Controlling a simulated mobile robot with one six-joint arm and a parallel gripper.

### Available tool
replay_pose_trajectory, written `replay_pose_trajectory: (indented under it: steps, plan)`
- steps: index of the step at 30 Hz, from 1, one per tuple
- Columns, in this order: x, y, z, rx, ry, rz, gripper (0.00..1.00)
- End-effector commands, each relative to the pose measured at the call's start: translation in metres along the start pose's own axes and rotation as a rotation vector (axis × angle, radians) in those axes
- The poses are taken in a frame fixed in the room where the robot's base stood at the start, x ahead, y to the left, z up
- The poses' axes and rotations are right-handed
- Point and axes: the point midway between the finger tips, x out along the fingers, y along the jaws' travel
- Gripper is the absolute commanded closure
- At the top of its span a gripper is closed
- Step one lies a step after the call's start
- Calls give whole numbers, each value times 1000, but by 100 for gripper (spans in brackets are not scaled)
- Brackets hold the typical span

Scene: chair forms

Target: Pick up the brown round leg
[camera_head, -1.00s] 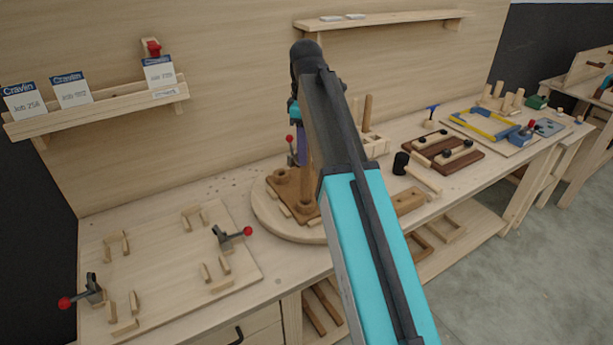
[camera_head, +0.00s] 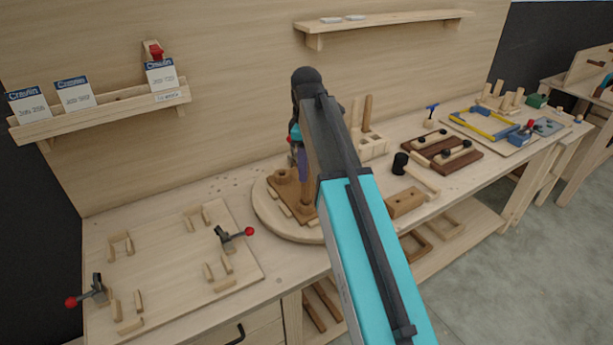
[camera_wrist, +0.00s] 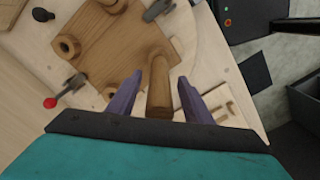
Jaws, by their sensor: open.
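The brown round leg (camera_wrist: 159,88) stands up from a corner of the brown seat board (camera_wrist: 105,45) in the wrist view. My gripper (camera_wrist: 160,77) is open, with one purple finger on each side of the leg and gaps showing between. In the head view the leg (camera_head: 306,190) is partly seen below my gripper (camera_head: 302,165), which my arm largely covers. The board (camera_head: 283,180) lies on a round wooden turntable (camera_head: 268,220). Other round brown sockets show at the board's corners. Whether the leg's foot is seated in the board is hidden.
A red-knobbed clamp (camera_wrist: 50,103) is near the board. A jig board (camera_head: 165,275) with pegs and clamps lies at left. A mallet (camera_head: 402,163), a brown block (camera_head: 404,202) and a dark brown tray (camera_head: 445,153) lie to the right. A shelf (camera_head: 390,25) hangs above.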

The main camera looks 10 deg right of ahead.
Motion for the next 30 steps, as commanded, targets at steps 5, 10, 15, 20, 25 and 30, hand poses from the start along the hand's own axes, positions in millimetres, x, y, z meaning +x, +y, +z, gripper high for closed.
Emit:
replay_pose_trajectory:
  steps: [5, 10, 15, 20, 25, 30]
  plan:
    - [0, 0, 0, 0, 0, 0, 54]
    - [0, 0, 0, 1, 0, 0, 54]
    - [0, 0, 0, 1, 0, 0, 54]
    - [0, 0, 1, 1, 0, 0, 81]
    - [0, 0, 1, 1, 0, 0, 100]
    - [0, 1, 1, 1, 0, 1, 100]
